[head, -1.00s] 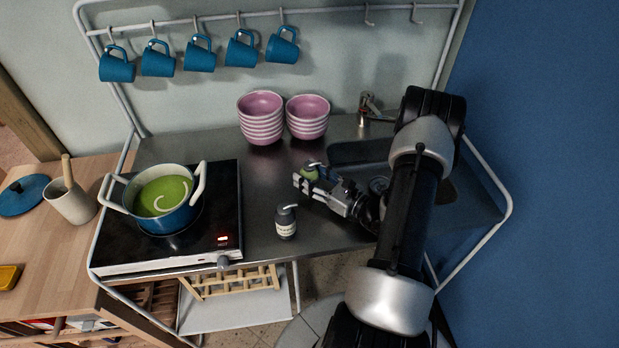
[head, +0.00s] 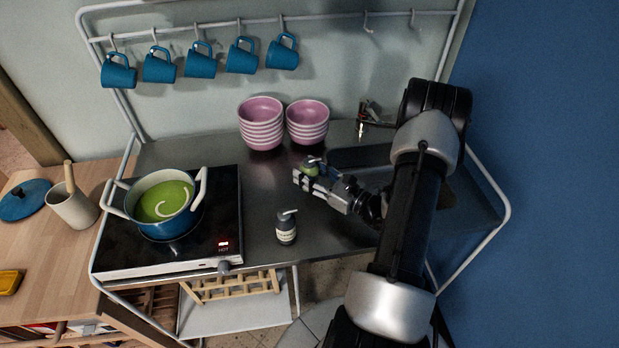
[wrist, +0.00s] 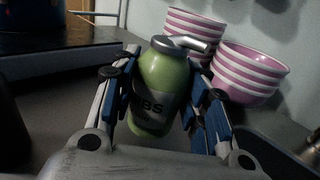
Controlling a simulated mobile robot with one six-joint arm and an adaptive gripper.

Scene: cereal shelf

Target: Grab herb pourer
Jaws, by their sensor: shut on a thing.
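The herb pourer (wrist: 165,84) is a green bottle with a grey cap, a bent spout and a dark label ending in "BS". In the wrist view it stands between my gripper's two fingers (wrist: 163,100), which close on its sides. In the head view only the top of the herb pourer (head: 312,168) shows above my gripper (head: 310,180), which reaches in from the right over the metal counter. The lower part of the bottle is hidden by the fingers there. I cannot tell whether its base touches the counter.
Pink striped bowls (head: 261,128) are stacked behind the gripper. A blue pot (head: 166,216) of green soup sits on the hob (head: 222,190) at left. The sink (head: 362,157) lies at right.

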